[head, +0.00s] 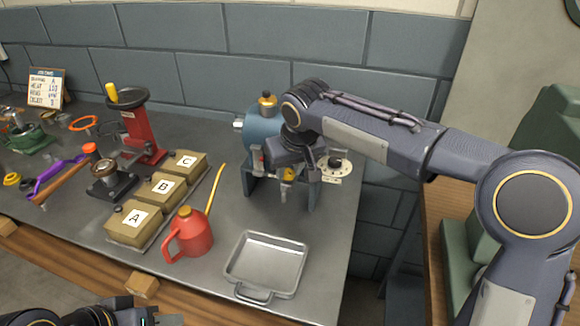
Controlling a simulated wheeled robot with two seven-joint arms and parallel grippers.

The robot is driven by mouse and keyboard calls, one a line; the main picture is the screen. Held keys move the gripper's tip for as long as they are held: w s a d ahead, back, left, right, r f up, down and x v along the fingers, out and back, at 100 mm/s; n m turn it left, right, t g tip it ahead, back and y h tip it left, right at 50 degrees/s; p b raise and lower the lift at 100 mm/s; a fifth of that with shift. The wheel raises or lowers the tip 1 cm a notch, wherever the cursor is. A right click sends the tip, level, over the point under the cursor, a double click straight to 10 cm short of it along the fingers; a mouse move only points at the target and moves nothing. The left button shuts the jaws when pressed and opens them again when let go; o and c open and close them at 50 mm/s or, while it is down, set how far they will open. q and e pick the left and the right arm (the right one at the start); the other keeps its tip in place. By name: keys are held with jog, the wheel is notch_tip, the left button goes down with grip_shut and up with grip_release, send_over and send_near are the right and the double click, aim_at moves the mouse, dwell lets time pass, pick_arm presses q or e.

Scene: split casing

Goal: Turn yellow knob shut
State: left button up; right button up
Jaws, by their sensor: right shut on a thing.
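The blue split casing (262,128) stands on dark legs at the right end of the bench. A yellow knob (289,174) shows low on its front, partly hidden by my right gripper (288,169). My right gripper reaches down in front of the casing and is shut on the yellow knob; the exact finger contact is hard to see. A round pale plate with holes (337,168) sits at the casing's right side. My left gripper (145,316) is at the bottom edge, low and partly cut off, apart from the casing; its jaws cannot be made out.
A metal tray (266,264) lies in front of the casing. A red oil can (188,236) with a long yellow spout stands left of it. Boxes A (133,222), B and C, and a red press (143,130) are further left. Bare bench lies around the tray.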

jog(key=m, duration=0.2)
jog(key=m+h, duration=0.2)
jog(key=m, duration=0.1)
jog(key=shift+a+r+m+p, duration=0.15)
jog(key=shift+a+m+p, duration=0.15)
jog(key=shift+p, duration=0.1)
jog(key=m+h+p, duration=0.1)
jog(key=m, duration=0.3)
jog(key=shift+a+m+h, duration=0.1)
jog(key=shift+m+h, duration=0.2)
jog(key=shift+h, duration=0.1)
jog(key=shift+w, duration=0.1)
jog(key=o, duration=0.7)
jog(key=v, duration=0.7)
jog(key=shift+a+r+p, duration=0.15)
jog(key=shift+r+p, duration=0.15)
jog(key=shift+p, duration=0.1)
